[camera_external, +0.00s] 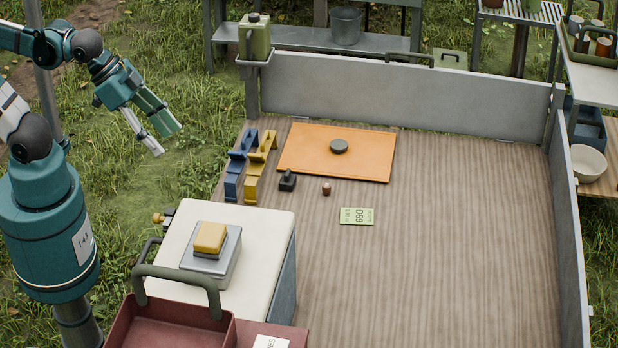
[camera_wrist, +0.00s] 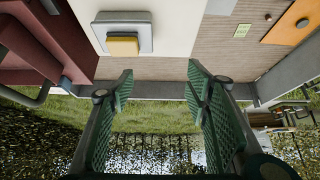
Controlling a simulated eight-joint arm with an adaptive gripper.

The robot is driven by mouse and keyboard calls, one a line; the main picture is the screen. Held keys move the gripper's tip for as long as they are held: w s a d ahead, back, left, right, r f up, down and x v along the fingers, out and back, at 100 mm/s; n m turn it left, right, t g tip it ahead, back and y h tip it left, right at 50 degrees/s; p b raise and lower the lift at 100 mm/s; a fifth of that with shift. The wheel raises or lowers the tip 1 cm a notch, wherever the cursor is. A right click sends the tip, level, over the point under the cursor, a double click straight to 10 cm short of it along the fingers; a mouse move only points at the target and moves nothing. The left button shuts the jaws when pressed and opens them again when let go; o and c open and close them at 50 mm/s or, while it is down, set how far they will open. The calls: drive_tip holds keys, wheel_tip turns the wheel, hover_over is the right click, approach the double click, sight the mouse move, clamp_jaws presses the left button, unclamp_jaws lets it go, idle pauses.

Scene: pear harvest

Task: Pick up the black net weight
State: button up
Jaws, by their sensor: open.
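A small black block with a raised knob (camera_external: 287,180) stands on the wooden table, right of the yellow clamp-like tool. A dark round disc (camera_external: 339,146) lies on the orange mat (camera_external: 300,163); the disc also shows in the wrist view (camera_wrist: 302,22). I cannot tell for sure which of these two is the black net weight. My gripper (camera_external: 166,140) is open and empty, held over the grass left of the table, well away from both. In the wrist view its two green fingers (camera_wrist: 160,82) stand wide apart with nothing between them.
Blue (camera_external: 236,165) and yellow (camera_external: 261,165) tools stand left of the black block. A small brown object (camera_external: 326,188) and a green label card (camera_external: 357,216) lie nearby. A scale with a yellow block (camera_external: 210,237) and a red crate (camera_external: 180,335) are in front. The table's right side is clear.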

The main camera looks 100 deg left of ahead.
drive_tip(key=w+a+f+n+g+b, duration=0.1)
drive_tip(key=w+a+f+n+b, duration=0.25)
drive_tip(key=w+a, duration=0.35)
drive_tip(key=w+a+f+n+g+y+b, duration=0.15)
drive_tip(key=w+a+f, duration=0.3)
drive_tip(key=a, duration=0.45)
drive_tip(key=w+a+f+n+g+b, duration=0.1)
drive_tip(key=w+a+f+n+b, duration=0.25)
drive_tip(key=w+a, duration=0.4)
drive_tip(key=n+g+h+b, duration=0.2)
drive_tip(key=n+g+b, duration=0.2)
drive_tip(key=n+b, duration=0.65)
hover_over(287, 172)
drive_tip(key=b, duration=0.1)
drive_tip(key=shift+m+y, duration=0.25)
drive_tip(key=shift+m, duration=0.45)
drive_tip(key=f, duration=4.2)
drive_tip(key=shift+w+d+f, duration=0.2)
drive_tip(key=shift+d+f, duration=0.05)
drive_tip(key=shift+f, duration=0.05)
drive_tip(key=shift+s+a+f, duration=0.2)
drive_tip(key=shift+f, duration=0.1)
